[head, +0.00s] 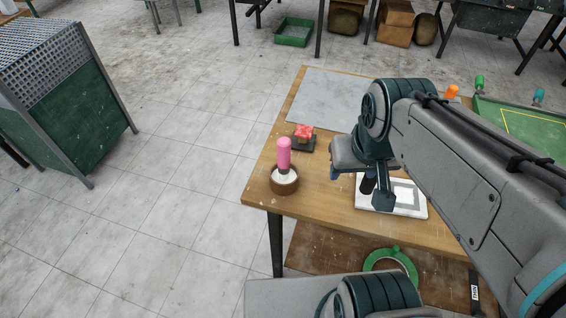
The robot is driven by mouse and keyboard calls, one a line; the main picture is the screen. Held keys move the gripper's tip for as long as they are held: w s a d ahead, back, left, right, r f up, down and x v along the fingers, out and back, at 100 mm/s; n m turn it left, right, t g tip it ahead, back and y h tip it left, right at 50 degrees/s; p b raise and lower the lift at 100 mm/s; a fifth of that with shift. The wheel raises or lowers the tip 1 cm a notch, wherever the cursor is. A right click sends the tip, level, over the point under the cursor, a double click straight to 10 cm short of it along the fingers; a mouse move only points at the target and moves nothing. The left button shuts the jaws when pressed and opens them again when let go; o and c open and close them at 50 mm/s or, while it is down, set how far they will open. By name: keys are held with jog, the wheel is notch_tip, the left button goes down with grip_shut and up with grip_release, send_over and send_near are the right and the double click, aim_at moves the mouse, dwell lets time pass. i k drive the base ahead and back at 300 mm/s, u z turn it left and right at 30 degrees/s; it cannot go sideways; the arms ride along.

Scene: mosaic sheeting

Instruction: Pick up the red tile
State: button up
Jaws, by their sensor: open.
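A small pinkish-red item (303,131), which may be the red tile, rests on a dark square base (299,144) near the table's left edge. It looks lumpy, and I cannot tell whether it is one piece or several. My gripper (361,184) is open, pointing down over the table, to the right of and nearer than the red item, with a clear gap between them. My arm hides part of the table's right side.
A wooden bowl (284,184) of white material with a pink-handled tool (284,153) stands at the table's (331,209) left front. A grey sheet (325,98) covers the back left. A green tray (530,125) and coloured handles are at right. A green tape roll (374,261) lies on the lower shelf.

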aim_at(302, 131)
jog(key=k, duration=0.5)
jog(key=u, duration=2.3)
jog(key=i, duration=1.3)
jog(key=z, duration=2.95)
jog(key=i, duration=0.5)
